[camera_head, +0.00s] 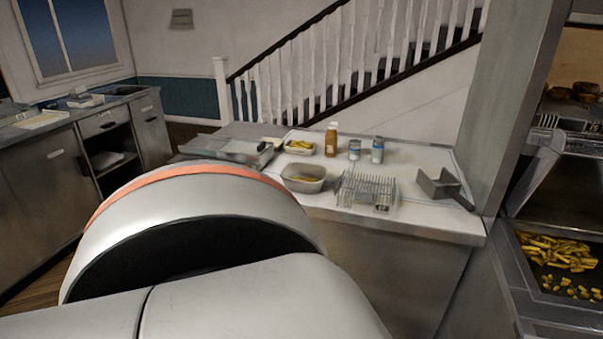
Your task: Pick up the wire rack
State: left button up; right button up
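The wire rack (367,190) is a silvery rack of thin upright wires. It stands on the light worktop (430,222) near its front edge, right of the middle of the head view. A large white and orange part of my own arm fills the lower left and middle of the view, apart from the rack in the picture. Neither of my grippers shows, so I cannot see whether they are open or shut.
Left of the rack stands a tub with yellow food (303,178). Behind are another tub (299,147), an amber bottle (331,140) and two small cans (377,150). A metal scoop (440,186) lies to the right. A fry station (555,262) adjoins a post at the far right.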

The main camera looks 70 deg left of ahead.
aim_at(362, 197)
jog(key=k+u, duration=0.1)
jog(key=u, duration=1.65)
